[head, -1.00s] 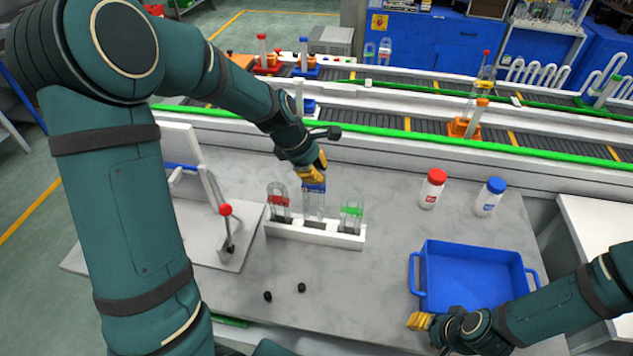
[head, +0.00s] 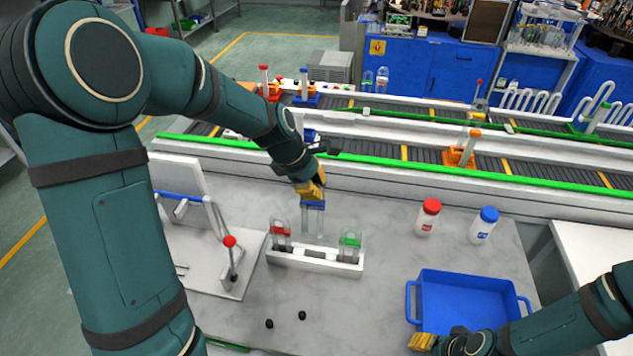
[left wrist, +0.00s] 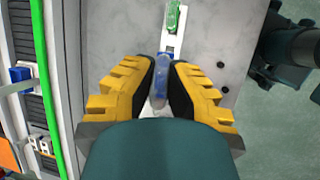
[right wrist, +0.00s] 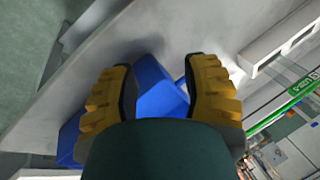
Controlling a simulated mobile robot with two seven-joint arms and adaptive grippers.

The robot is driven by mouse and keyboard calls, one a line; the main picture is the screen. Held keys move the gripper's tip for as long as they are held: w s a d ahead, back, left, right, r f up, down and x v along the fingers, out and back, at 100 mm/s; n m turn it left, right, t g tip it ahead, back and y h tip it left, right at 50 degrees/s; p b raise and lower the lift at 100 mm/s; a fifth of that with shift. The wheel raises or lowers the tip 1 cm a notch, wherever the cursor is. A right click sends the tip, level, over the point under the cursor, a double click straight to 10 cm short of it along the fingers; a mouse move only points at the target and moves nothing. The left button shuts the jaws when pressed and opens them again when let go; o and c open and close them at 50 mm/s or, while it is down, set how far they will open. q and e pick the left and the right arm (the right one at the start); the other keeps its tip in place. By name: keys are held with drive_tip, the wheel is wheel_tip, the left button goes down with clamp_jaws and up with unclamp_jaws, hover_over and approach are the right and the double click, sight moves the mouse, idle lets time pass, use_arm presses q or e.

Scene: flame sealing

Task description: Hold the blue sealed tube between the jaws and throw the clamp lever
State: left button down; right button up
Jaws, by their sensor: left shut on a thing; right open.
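The blue sealed tube (head: 313,218) is a clear tube with a blue band, upright above the white rack (head: 288,261). My left gripper (head: 314,194) is shut on its top; in the left wrist view the tube (left wrist: 160,82) sits between the yellow fingers (left wrist: 159,75). Its lower end appears at or just above the rack's middle slot. The clamp fixture (head: 205,275) stands to the left, partly hidden by my left arm. My right gripper (head: 423,341) is open and empty by the blue tray.
Red-banded (head: 280,236) and green-banded (head: 350,243) tubes stand in the rack. Two black pieces (head: 302,315) lie in front. Red-capped (head: 428,217) and blue-capped (head: 484,226) bottles stand behind the blue tray (head: 465,283). Conveyors (head: 400,155) run behind the table. The table between rack and tray is clear.

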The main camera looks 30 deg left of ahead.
use_arm(q)
drive_tip(key=s+d+p, duration=0.1)
drive_tip(key=s+d, duration=0.2)
drive_tip(key=s, duration=0.9)
drive_tip(key=shift+s, duration=0.2)
drive_tip(key=shift+d, duration=0.1)
